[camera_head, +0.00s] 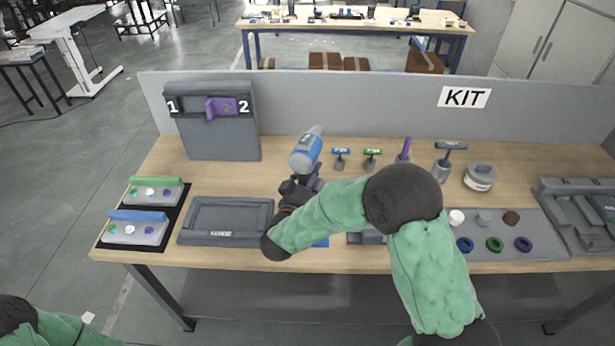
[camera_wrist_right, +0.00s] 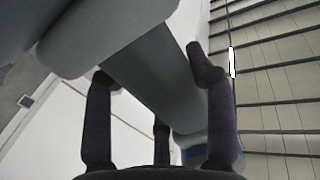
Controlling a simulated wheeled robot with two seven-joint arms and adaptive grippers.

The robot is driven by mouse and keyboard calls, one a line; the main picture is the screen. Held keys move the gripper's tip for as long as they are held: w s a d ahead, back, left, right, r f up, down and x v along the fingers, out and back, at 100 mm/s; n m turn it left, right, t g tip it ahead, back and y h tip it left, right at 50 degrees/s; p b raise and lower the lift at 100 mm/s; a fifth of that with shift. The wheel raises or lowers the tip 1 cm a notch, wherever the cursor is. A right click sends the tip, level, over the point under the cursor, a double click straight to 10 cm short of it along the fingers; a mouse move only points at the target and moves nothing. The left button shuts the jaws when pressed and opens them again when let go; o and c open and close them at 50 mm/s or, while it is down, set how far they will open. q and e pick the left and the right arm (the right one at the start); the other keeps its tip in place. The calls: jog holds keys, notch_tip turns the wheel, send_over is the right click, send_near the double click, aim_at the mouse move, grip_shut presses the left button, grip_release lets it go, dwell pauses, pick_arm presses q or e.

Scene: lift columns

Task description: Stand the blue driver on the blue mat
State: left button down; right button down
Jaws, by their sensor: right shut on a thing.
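The blue driver (camera_head: 306,150), with a blue and grey body, is held up above the table in the head view, its top leaning a little to the right. My right gripper (camera_head: 304,181) is shut on its lower part. In the right wrist view, the fingers (camera_wrist_right: 158,100) close around the driver's grey body (camera_wrist_right: 155,75), and a blue band shows low beside the right finger. A small strip of the blue mat (camera_head: 321,244) shows below my right forearm; the rest is hidden. Only part of my left arm shows at the bottom left; its gripper is out of view.
A grey tray (camera_head: 187,236) lies left of the mat, and a grey box with a purple handle (camera_head: 210,142) stands behind. Small T-handled tools (camera_head: 341,161), a purple tool (camera_head: 404,150) and a grey handled piece (camera_head: 442,170) stand right of the driver. A grey panel (camera_head: 350,105) closes the back.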

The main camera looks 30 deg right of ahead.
jog(key=shift+w+f+b, duration=0.1)
jog(key=shift+f+b, duration=2.8)
jog(key=shift+f, duration=0.5)
jog(key=shift+f+b, duration=0.8)
jog(key=shift+f, duration=0.65)
jog(key=shift+c, duration=1.7)
grip_release()
jog(key=shift+f, duration=0.25)
jog(key=v, duration=1.2)
jog(key=shift+r, duration=0.25)
